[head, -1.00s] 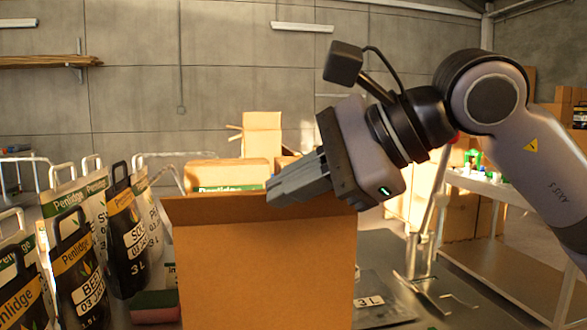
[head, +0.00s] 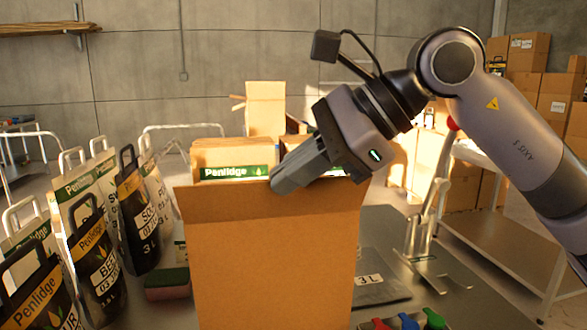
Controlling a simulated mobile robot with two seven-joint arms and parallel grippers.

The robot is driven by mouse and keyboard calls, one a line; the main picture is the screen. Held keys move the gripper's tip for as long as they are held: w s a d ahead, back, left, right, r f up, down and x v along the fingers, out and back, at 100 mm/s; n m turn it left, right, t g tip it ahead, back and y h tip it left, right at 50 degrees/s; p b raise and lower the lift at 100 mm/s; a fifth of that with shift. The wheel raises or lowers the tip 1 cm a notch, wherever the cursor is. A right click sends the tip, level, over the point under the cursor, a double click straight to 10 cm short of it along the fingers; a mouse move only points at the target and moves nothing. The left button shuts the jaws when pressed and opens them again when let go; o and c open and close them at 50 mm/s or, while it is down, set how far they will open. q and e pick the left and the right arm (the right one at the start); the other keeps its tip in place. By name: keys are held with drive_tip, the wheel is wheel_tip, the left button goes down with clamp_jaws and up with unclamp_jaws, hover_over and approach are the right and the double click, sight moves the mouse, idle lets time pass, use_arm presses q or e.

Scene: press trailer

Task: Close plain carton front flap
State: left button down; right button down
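The plain brown carton (head: 275,275) stands at the lower middle of the head view, its broad front face towards me. Its front flap (head: 225,203) is the band along the top of that face; it is not folded flat over the opening. My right gripper (head: 287,180) reaches in from the right, with its grey fingers over the flap's upper edge near the middle. The fingers lie together with no visible gap and hold nothing that I can see. Whether they touch the flap is unclear. The carton's inside and its other flaps are hidden. My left gripper is out of view.
Penlidge bags (head: 97,262) with handles crowd the left side. A sponge-like block (head: 167,283) lies beside the carton. A Penlidge box (head: 222,160) stands behind. A flat dark 3 L bag (head: 375,285) and coloured clips (head: 408,322) lie to the right.

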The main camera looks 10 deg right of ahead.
drive_tip(key=c, duration=1.3)
unclamp_jaws()
drive_tip(key=shift+c, duration=0.2)
drive_tip(key=v, duration=0.7)
drive_tip(key=shift+b, duration=0.4)
